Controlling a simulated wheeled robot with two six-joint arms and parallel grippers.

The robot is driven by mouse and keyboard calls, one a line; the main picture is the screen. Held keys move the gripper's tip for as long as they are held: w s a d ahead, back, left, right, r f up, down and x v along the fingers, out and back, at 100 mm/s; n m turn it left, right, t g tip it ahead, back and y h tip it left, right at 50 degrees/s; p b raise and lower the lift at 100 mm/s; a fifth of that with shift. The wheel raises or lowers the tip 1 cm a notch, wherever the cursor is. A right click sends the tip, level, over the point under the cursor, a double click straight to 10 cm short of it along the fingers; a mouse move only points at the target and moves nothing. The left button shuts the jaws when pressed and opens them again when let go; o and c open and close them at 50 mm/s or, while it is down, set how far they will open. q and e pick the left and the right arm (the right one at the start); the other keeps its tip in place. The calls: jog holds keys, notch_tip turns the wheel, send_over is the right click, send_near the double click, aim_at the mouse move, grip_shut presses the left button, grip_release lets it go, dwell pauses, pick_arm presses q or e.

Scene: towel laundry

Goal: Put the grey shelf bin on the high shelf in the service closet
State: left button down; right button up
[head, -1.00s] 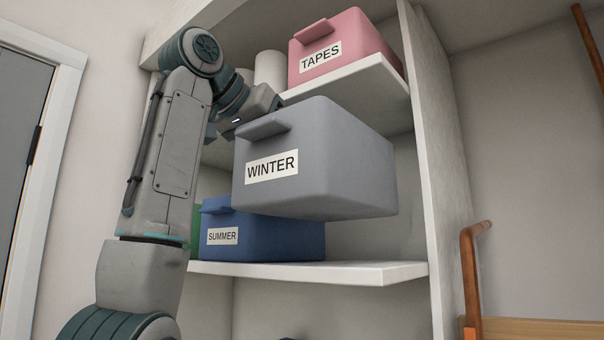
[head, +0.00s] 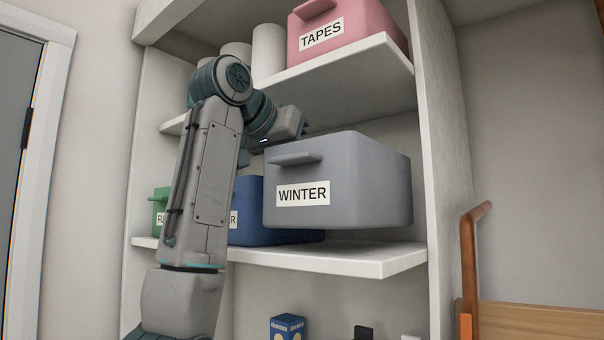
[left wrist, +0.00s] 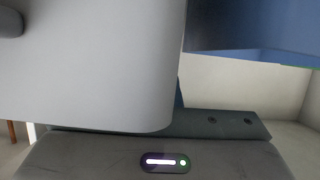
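The grey shelf bin (head: 365,185), labelled WINTER, hangs upright in front of the closet in the head view, its base seeming a little above the middle shelf (head: 335,262). It overlaps the blue bin behind it. My left gripper (head: 290,125) is at its upper left edge and appears shut on it, though the fingertips are mostly hidden. In the left wrist view the pale wall of the grey bin (left wrist: 90,60) fills the left half, close to the gripper. The upper shelf (head: 350,78) is above it. My right gripper is not in view.
A pink TAPES bin (head: 365,32) and several white rolls (head: 268,50) stand on the upper shelf. A blue bin (head: 248,232) and a green bin (head: 158,220) are on the middle shelf. The closet's right panel (head: 440,150) is close to the grey bin. A blue box (head: 288,327) shows below.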

pick_arm(q)
notch_tip(320, 180, down, 2)
jog(key=shift+f, duration=0.1)
jog(key=shift+w+d+f+p, duration=0.1)
jog(key=shift+d+f+p, duration=0.05)
jog(key=shift+p, duration=0.5)
jog(key=shift+w+f, duration=0.15)
jog(key=shift+f, duration=0.05)
jog(key=shift+f, duration=0.2)
jog(key=c, duration=1.7)
grip_release()
